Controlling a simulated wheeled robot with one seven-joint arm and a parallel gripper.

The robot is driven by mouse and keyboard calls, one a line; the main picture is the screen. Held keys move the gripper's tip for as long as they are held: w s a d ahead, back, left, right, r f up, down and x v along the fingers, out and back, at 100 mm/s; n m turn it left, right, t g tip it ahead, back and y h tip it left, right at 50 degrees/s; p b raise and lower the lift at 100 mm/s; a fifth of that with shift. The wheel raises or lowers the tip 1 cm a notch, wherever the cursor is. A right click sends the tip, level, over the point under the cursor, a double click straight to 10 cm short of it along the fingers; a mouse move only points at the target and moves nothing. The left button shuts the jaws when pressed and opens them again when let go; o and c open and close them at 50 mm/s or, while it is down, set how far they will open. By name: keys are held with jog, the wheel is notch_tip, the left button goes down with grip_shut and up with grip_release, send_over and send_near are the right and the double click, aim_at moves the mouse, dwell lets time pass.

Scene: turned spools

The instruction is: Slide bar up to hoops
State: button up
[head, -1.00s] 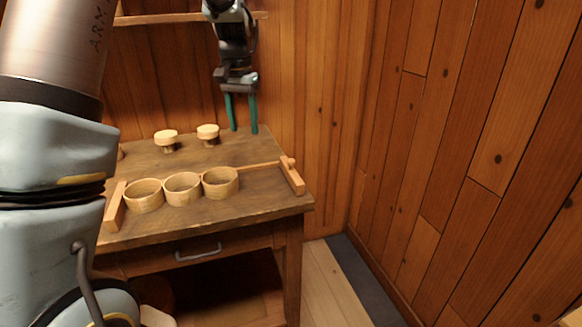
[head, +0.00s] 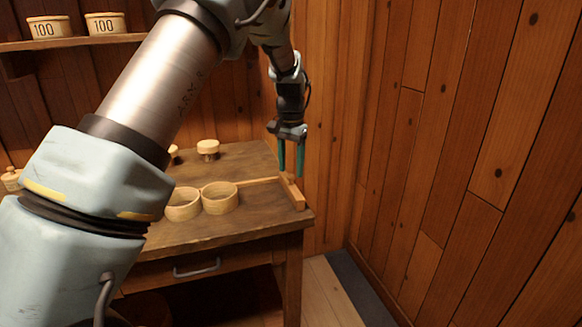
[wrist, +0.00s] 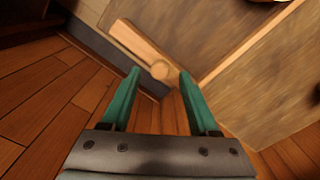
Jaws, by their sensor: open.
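My gripper (head: 291,175), with green fingers, is open above the block.
The dark wooden table (head: 245,221) has a drawer handle (head: 197,268) in front. A mushroom-shaped wooden spool (head: 208,149) stands behind the hoops, with another partly hidden by my arm. Plank walls rise behind and right. A shelf (head: 75,42) holds two tubs marked 100.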

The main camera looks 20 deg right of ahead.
jog(key=shift+f, duration=0.7)
grip_shut()
dwell(1.0)
